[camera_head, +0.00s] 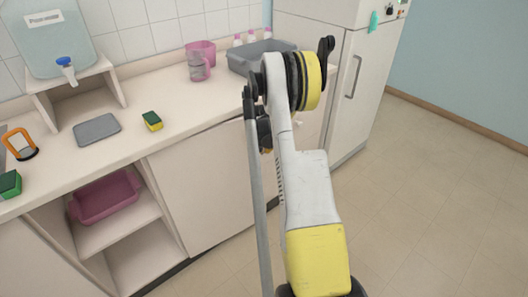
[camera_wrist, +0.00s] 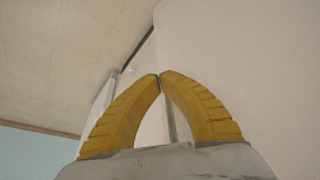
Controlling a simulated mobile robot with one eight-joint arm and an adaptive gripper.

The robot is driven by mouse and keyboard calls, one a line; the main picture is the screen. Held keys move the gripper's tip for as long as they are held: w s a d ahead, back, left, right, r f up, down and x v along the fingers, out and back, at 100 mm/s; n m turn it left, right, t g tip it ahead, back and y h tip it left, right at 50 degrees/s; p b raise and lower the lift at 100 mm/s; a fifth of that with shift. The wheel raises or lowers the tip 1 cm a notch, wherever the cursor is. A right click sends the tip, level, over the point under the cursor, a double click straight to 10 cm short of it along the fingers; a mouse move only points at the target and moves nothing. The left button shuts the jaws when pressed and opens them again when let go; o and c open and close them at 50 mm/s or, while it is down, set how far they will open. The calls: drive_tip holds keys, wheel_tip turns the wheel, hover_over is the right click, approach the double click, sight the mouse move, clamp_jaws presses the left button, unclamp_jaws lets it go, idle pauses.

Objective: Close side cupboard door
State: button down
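A pale cupboard front (camera_head: 205,185) shows under the counter in the head view, left of my arm. It looks flush with the counter front, but its right part is hidden behind my arm. In the wrist view a broad pale panel (camera_wrist: 255,60) fills the right side, with a dark gap along its left edge and another pale panel (camera_wrist: 100,105) beyond. I cannot tell which panel is the side cupboard door. My gripper (camera_wrist: 160,76) has its yellow fingertips together with nothing visible between them. It is close to the broad panel; contact is unclear. The head view hides it behind my arm.
An open shelf section holds a pink basin (camera_head: 106,197). The counter (camera_head: 120,150) carries a sponge (camera_head: 152,121), grey tray (camera_head: 97,129), pink jug (camera_head: 199,62) and grey basin (camera_head: 250,58). A white fridge (camera_head: 362,75) stands right of the counter. The floor (camera_head: 430,200) at right is clear.

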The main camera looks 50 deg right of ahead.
drive_tip(key=w+d+n, duration=0.1)
drive_tip(key=w+d, duration=0.1)
drive_tip(key=w, duration=0.4)
drive_tip(key=shift+w+d+n, duration=0.2)
drive_tip(key=shift+d+n, duration=0.1)
drive_tip(key=shift+n, duration=0.1)
